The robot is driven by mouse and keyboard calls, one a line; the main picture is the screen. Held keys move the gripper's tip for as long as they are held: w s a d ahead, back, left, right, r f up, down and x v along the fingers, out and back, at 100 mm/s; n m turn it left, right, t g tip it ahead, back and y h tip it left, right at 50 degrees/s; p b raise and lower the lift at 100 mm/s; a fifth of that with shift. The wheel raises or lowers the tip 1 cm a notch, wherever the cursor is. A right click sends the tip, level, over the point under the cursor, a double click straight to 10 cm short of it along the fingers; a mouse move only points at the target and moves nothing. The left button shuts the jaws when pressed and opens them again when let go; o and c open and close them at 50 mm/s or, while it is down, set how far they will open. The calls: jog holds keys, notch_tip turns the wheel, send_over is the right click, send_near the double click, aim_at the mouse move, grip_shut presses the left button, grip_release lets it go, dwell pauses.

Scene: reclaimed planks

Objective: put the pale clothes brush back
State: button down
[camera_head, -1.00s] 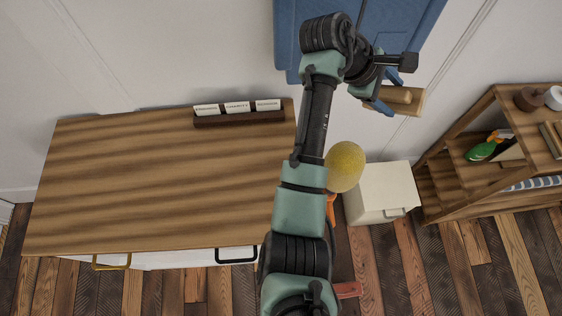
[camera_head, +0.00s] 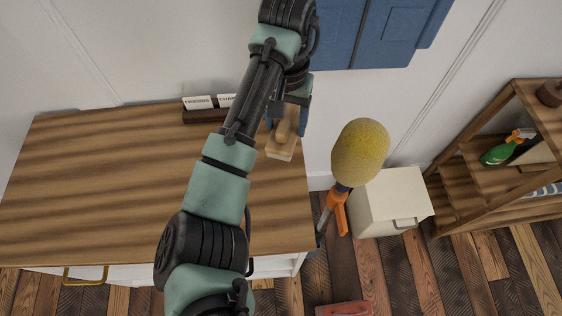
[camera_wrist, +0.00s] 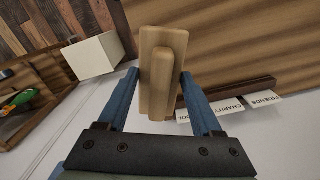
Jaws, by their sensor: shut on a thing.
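The pale clothes brush (camera_head: 281,146) is a light wooden block with a raised grip along its middle. It also shows in the wrist view (camera_wrist: 153,108). My gripper (camera_head: 289,115) is shut on the brush, with one blue finger on each side of it. In the head view the brush appears over the right end of the wooden dresser top (camera_head: 120,180). From these views I cannot tell how high above the top it is. My arm covers part of the dresser top.
A dark holder (camera_head: 204,117) with labelled cards, such as FRIENDS and CHARITY, stands at the dresser's back edge. A yellow duster head (camera_head: 360,152), a white cabinet (camera_head: 391,203) and a wooden shelf (camera_head: 447,160) are to the right. The dresser's left part is clear.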

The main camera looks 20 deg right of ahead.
jog(key=shift+a+f, duration=0.25)
jog(key=shift+a, duration=0.2)
notch_tip(320, 180, down, 10)
jog(key=shift+a+r+b, duration=0.1)
jog(key=shift+r+b, duration=0.05)
jog(key=shift+b, duration=0.2)
jog(key=shift+c, duration=0.2)
grip_release()
notch_tip(320, 180, up, 12)
jog(key=shift+r+p, duration=0.1)
jog(key=shift+p, duration=0.25)
jog(key=shift+w, duration=0.1)
